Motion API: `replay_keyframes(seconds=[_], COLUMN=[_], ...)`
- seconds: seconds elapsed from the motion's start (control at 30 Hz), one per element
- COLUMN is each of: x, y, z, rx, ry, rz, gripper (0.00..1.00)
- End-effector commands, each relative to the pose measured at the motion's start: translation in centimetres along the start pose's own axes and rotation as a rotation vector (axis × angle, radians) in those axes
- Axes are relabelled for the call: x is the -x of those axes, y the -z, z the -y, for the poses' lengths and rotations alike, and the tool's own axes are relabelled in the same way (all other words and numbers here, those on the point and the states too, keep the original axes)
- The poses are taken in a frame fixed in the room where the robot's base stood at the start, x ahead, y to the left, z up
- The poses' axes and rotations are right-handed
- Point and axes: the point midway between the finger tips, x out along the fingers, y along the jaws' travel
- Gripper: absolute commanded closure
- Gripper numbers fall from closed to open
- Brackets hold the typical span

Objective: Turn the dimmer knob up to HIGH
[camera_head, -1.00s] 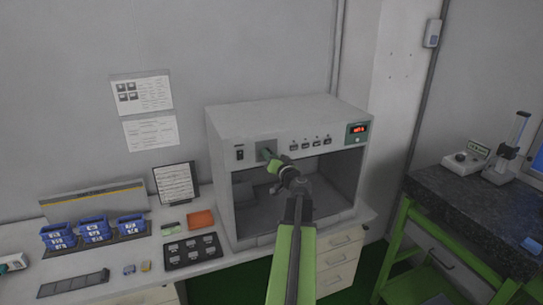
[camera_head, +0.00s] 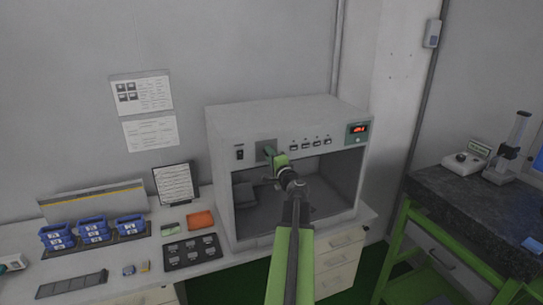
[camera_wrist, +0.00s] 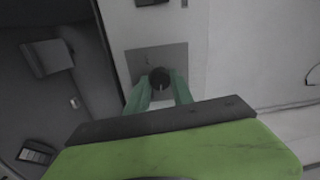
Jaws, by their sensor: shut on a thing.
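The dimmer knob (camera_wrist: 159,78) is a small dark round knob on a grey square plate (camera_wrist: 158,57) in the wrist view. My gripper (camera_wrist: 160,84) has its two green fingers on either side of the knob, shut on it. In the head view my gripper (camera_head: 270,153) reaches the front of the white light cabinet (camera_head: 222,125), and the knob is hidden behind it. The plate's markings cannot be read. The cabinet has a small display with red digits (camera_head: 359,129), too small to read.
A black switch (camera_head: 240,154) is left of the plate, and several small buttons (camera_head: 311,143) are to its right. Below is the cabinet's open bay (camera_head: 335,180). Blue bins (camera_head: 95,229), an orange block (camera_head: 201,220) and a dark tray (camera_head: 191,252) lie on the bench at left.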

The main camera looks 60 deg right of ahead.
Motion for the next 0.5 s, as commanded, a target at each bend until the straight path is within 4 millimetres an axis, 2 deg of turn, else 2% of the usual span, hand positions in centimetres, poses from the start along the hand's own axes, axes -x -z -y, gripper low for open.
replay_keyframes(seconds=[0.3,0.5], x=[0.13,0.13], y=[0.12,0.10], z=[-0.14,-0.16], rx=[-0.250,-0.358], ry=[0.001,0.002], rz=[-0.019,-0.025], gripper=[1.00,1.00])
